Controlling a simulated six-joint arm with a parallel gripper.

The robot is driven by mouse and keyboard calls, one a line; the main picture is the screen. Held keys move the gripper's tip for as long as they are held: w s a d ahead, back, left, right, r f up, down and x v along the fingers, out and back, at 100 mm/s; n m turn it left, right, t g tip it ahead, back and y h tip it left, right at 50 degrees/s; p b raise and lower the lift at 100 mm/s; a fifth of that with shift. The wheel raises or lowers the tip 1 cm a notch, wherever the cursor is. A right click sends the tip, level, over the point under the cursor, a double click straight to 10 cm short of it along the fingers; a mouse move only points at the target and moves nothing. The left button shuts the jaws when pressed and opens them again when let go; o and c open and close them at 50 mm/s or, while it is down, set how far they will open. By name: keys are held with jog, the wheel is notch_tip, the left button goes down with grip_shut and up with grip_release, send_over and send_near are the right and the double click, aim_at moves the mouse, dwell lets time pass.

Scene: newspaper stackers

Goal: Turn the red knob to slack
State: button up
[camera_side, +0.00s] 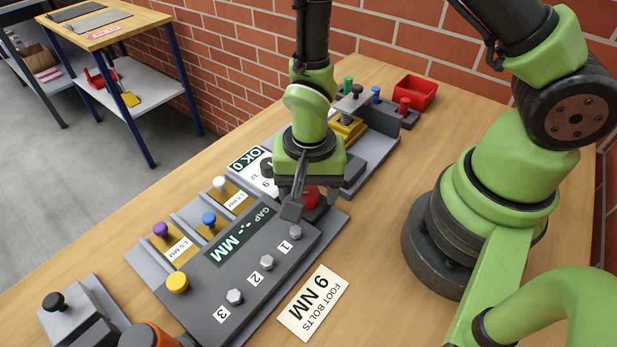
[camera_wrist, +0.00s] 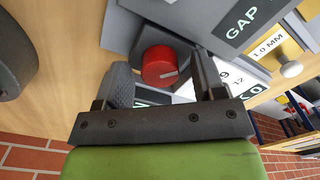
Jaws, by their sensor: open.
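The red knob (camera_wrist: 160,66) is a round cap on a dark block, with a pale pointer line on its face. In the side view the red knob (camera_side: 313,198) is partly hidden behind my gripper. My gripper (camera_wrist: 161,72) is open, with one finger on each side of the knob and a visible gap at both sides in the wrist view. In the side view my gripper (camera_side: 301,198) points down at the knob. I cannot tell whether the fingertips are level with the knob. Any slack marking is hidden or unreadable.
The grey console (camera_side: 232,262) carries a GAP display (camera_side: 240,238), several hex bolts and a yellow knob (camera_side: 177,282). Gauge pieces with coloured knobs sit behind it. A 9 NM card (camera_side: 313,303) lies in front. A red bin (camera_side: 415,92) stands at the back.

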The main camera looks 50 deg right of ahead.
aim_at(307, 193)
notch_tip(307, 193, up, 10)
dwell(0.5)
jog(key=shift+f, duration=0.1)
notch_tip(307, 193, down, 10)
jog(key=m, duration=0.3)
jog(key=shift+a+m, duration=0.1)
jog(key=shift+m, duration=0.2)
dwell(0.3)
jog(key=c, duration=0.9)
